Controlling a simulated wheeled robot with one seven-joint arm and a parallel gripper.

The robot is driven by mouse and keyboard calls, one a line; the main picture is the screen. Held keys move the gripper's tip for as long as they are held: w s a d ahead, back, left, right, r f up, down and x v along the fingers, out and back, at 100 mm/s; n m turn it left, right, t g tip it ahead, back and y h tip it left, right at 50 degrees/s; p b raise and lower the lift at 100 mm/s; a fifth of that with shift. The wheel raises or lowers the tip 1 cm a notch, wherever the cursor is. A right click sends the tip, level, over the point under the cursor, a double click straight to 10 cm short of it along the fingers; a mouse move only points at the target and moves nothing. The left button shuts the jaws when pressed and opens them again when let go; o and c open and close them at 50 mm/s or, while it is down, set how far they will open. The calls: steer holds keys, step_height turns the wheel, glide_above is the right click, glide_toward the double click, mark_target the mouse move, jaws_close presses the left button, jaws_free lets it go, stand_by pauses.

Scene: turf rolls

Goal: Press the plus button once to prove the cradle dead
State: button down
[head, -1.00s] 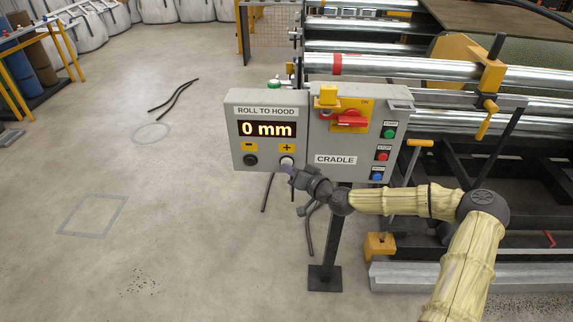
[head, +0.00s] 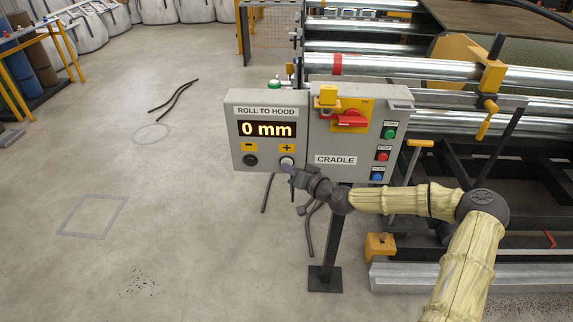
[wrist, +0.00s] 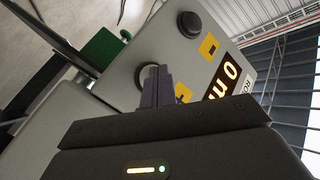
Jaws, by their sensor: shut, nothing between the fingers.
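The grey control box (head: 240,107) stands on a dark post and reads "ROLL TO HOOD", with a lit display (head: 267,129) showing "0 mm". The cradle panel (head: 335,160) joins on the right, with a red rotary switch (head: 350,119) on yellow. My gripper (head: 287,168) is shut and empty, its tips at the lower edge of the plus button.
Start (head: 389,134), stop (head: 382,156) and blue (head: 377,177) buttons line the panel's right side, above my arm. The roller cradle (head: 450,75) fills the right. Open concrete floor (head: 160,180) lies left, with a black cable (head: 175,95).

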steer(key=shift+s, duration=0.75)
steer(key=s, duration=0.5)
steer(key=shift+p, duration=0.4)
stand_by(0.4)
